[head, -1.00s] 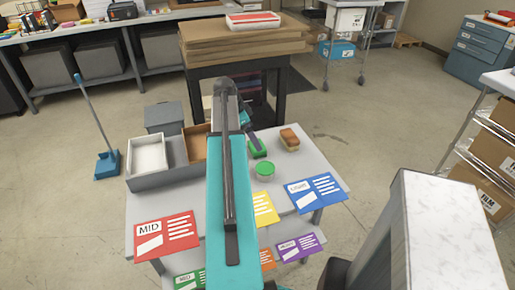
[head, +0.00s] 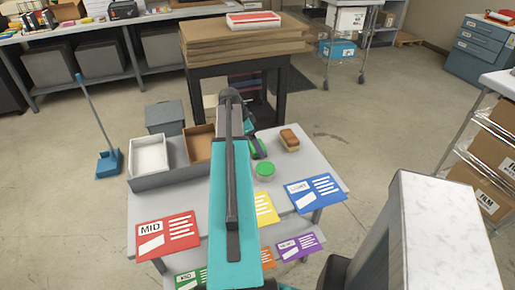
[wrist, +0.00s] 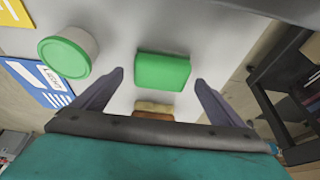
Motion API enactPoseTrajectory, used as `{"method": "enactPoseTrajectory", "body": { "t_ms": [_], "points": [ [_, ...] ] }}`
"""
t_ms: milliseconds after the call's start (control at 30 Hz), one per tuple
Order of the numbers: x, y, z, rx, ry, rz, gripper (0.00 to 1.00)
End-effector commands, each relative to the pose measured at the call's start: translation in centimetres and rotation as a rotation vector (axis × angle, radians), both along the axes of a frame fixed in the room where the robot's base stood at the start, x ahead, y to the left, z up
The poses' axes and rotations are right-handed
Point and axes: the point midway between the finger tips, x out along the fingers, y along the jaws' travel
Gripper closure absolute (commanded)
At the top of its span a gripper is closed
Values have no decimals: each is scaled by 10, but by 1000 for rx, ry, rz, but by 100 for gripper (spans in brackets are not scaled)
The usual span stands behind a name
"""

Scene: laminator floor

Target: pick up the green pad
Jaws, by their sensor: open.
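The green pad (wrist: 162,71) lies flat on the grey table. In the wrist view it sits between and just beyond the fingertips, touching neither finger. In the head view only a green sliver of it (head: 262,150) shows beside my arm. My gripper (wrist: 159,76) is open and empty, with a dark finger on either side of the pad. In the head view my arm hides most of the gripper.
A green-lidded tub (head: 265,169) stands just in front of the pad. A brown-and-tan block (head: 289,142) lies to its right, also in the wrist view (wrist: 154,109). A white tray (head: 149,154) and a brown tray (head: 199,143) sit left. Coloured cards line the table front.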

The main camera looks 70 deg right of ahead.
Motion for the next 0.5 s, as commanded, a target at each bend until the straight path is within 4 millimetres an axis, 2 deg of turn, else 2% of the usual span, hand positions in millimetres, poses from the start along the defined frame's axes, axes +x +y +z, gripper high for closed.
{"method": "enactPoseTrajectory", "body": {
  "t_ms": [300,500],
  "points": [
    [-8,-7,-23,0,0,-2,8],
    [-9,-8,-26,-1,0,-2,8]
  ]
}}
